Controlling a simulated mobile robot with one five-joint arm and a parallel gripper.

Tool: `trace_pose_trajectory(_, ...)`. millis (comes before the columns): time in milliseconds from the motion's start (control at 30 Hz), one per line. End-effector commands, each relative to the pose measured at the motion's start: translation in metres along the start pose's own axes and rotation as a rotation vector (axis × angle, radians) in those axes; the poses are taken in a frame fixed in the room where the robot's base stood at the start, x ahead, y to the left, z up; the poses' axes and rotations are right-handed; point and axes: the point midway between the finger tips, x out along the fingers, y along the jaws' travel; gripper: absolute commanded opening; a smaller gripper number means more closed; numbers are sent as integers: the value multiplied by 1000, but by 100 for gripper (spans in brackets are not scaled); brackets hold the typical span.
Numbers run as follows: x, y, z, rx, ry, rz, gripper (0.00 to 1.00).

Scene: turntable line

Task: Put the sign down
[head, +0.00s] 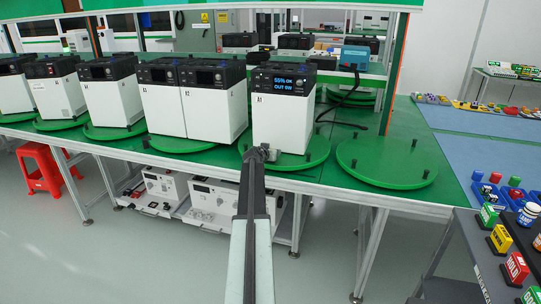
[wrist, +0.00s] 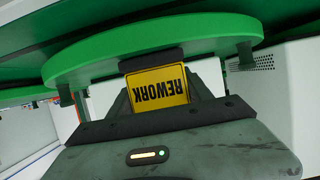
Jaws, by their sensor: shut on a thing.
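A yellow sign (wrist: 158,86) reading REWORK is between the fingers of my gripper (wrist: 160,102) in the wrist view, its lettering upside down in the picture. Its dark base (wrist: 152,60) is at the rim of a green turntable disc (wrist: 90,62); I cannot tell if they touch. In the head view my gripper (head: 262,153) is at the front edge of the turntable (head: 312,155) carrying a white and black unit (head: 283,122) with a lit display. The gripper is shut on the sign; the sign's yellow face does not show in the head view.
An empty green turntable (head: 387,165) is to the right. More units stand on turntables to the left, including one (head: 213,115) close by. A dark shelf at the lower right holds several signs, among them a red HOLD sign (head: 516,268). A red stool (head: 47,168) stands left.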

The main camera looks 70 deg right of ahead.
Motion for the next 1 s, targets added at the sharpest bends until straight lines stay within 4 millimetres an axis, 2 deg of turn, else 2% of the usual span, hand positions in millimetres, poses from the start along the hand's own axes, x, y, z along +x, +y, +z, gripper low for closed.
trace_pose_trajectory(67,2,0,4,0,0,0,15)
trace_pose_trajectory(100,1,0,2,0,0,0,66)
trace_pose_trajectory(167,1,0,2,0,0,0,80)
trace_pose_trajectory(533,-3,1,-3,0,0,1,80)
trace_pose_trajectory(667,-30,2,-4,0,1,1,80)
trace_pose_trajectory(900,-91,3,-4,0,0,1,80)
trace_pose_trajectory(1000,-108,2,-3,0,0,1,80)
